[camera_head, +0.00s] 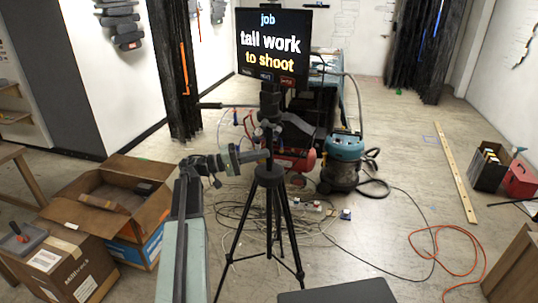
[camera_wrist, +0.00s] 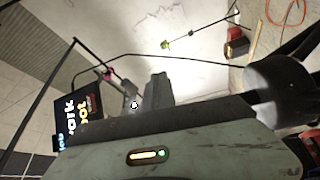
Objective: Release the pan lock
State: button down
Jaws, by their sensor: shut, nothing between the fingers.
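A black tripod (camera_head: 269,178) stands in the middle of the head view with its legs spread. Its dark head (camera_head: 269,105) carries a handle (camera_head: 225,105) that points left. I cannot make out the pan lock as a separate part. My arm reaches up from the bottom, left of the tripod. My gripper (camera_head: 256,154) points right, with its tip at or very near the tripod just below the head; contact is unclear. In the wrist view, my gripper's dark fingers (camera_wrist: 150,97) are together with nothing seen between them.
A teal vacuum (camera_head: 343,160) and tangled cables (camera_head: 320,218) lie behind right. An orange cord (camera_head: 440,255) lies right; floor between is mostly free.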

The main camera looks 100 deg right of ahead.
jog(key=w+f+b, duration=0.1)
jog(key=w, duration=0.5)
jog(key=shift+w+f, duration=0.35)
jog(key=shift+w, duration=0.05)
jog(key=shift+a, duration=0.1)
